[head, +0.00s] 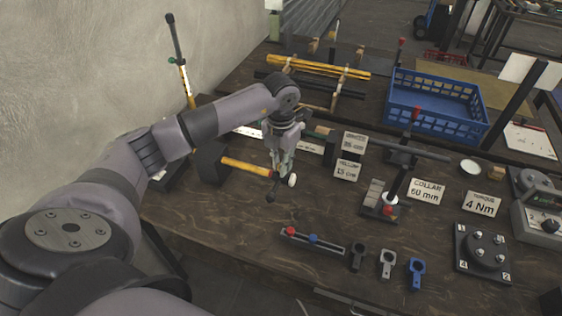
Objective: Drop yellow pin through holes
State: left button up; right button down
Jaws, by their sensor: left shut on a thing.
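The yellow pin (245,167) lies roughly level, with its left end close to a dark upright block (210,163) and its right end at my left gripper. My left gripper (273,187) points down over the table and is shut on the yellow pin near that right end. The fingers hide part of the grip. I cannot tell whether the pin's left end touches the block or sits in a hole. No holes show clearly. My right gripper is not in view.
Label cards reading "YELLOW 15 cm" (347,170) and "COLLAR 60 mm" (426,191) stand to the right. A blue crate (436,104) and yellow rods on a rack (318,66) lie behind.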

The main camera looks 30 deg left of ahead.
pick_arm(q)
jog(key=shift+f+b, duration=0.3)
jog(key=shift+f, duration=0.2)
jog(key=o, duration=0.8)
jog(key=shift+o, duration=0.2)
notch_tip(320, 180, up, 12)
jog(key=shift+s, duration=0.1)
dwell(0.4)
